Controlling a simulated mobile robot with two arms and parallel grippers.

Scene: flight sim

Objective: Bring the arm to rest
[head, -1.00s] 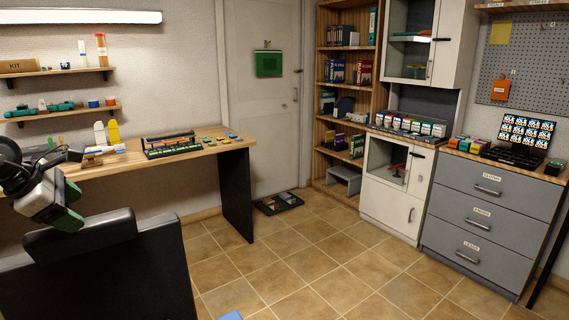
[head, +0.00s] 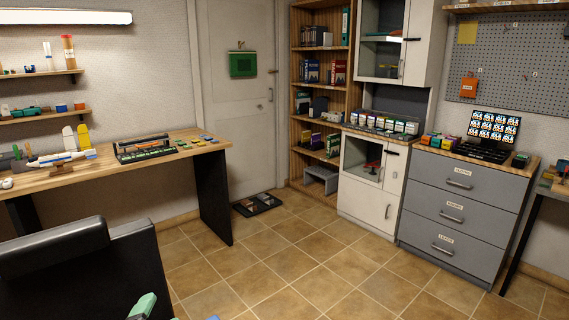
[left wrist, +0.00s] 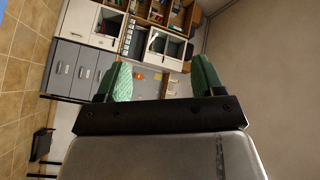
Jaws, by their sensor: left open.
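In the left wrist view my left gripper (left wrist: 162,78) is open, its two green fingers wide apart with nothing between them. The room lies tilted beyond them. In the head view a green fingertip (head: 144,306) shows at the bottom edge, low beside the black chair; I take it as part of my left gripper, and the rest is cut off. My right gripper is in no view.
A black chair (head: 90,275) stands at the lower left before the wooden workbench (head: 170,150), which carries a model plane (head: 62,158). Grey drawers (head: 460,205) and a white cabinet (head: 372,185) stand at the right.

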